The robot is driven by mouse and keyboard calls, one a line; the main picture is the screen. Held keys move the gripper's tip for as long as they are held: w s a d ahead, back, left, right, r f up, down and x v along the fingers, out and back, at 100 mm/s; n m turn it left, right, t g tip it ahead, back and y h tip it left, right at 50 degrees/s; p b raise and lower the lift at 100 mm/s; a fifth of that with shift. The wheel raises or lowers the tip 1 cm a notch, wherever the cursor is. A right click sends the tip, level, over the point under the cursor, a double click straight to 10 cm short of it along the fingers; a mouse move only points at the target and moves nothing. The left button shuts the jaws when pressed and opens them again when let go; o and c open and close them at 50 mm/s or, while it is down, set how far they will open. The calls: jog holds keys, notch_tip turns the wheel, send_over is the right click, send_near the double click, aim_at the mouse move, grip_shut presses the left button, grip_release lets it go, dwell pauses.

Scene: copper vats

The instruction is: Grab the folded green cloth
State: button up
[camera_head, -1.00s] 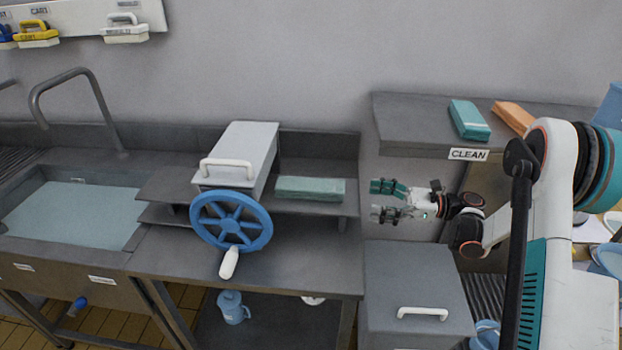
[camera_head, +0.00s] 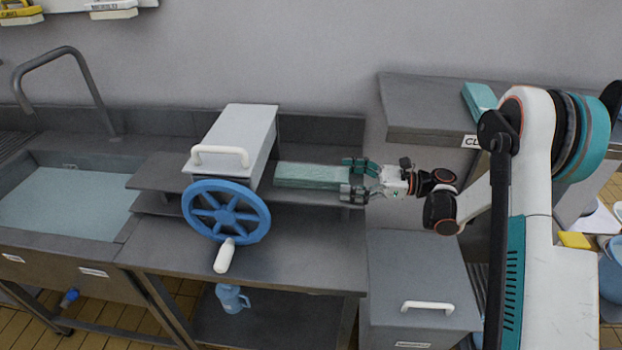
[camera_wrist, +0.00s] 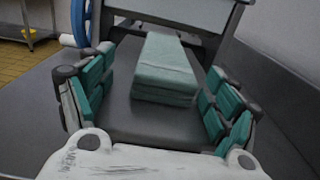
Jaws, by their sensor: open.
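The folded green cloth (camera_head: 308,176) lies flat on the raised grey shelf, just right of the machine with the blue wheel. My gripper (camera_head: 356,181) is open at the cloth's right end, its fingers level with it, one on the far side and one on the near side. In the wrist view the cloth (camera_wrist: 165,72) runs away from me between the open fingers (camera_wrist: 152,100), with a gap to the fingers on both sides. Its stacked layers show at the near end.
The grey machine (camera_head: 236,140) with a blue handwheel (camera_head: 226,211) stands left of the cloth. A sink (camera_head: 62,205) lies farther left. Another green folded cloth (camera_head: 480,100) rests on the upper right shelf (camera_head: 428,106). A grey lidded box (camera_head: 418,275) stands below my arm.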

aim_at(329, 173)
jog(key=a, duration=0.1)
jog(key=a+b, duration=0.1)
jog(key=a, duration=0.1)
jog(key=w+a+b, duration=0.1)
jog(key=a, duration=0.1)
jog(key=shift+a, duration=0.1)
jog(key=shift+r, duration=0.1)
jog(key=c, duration=1.5)
jog(key=shift+o, duration=0.2)
jog(key=shift+r, duration=0.15)
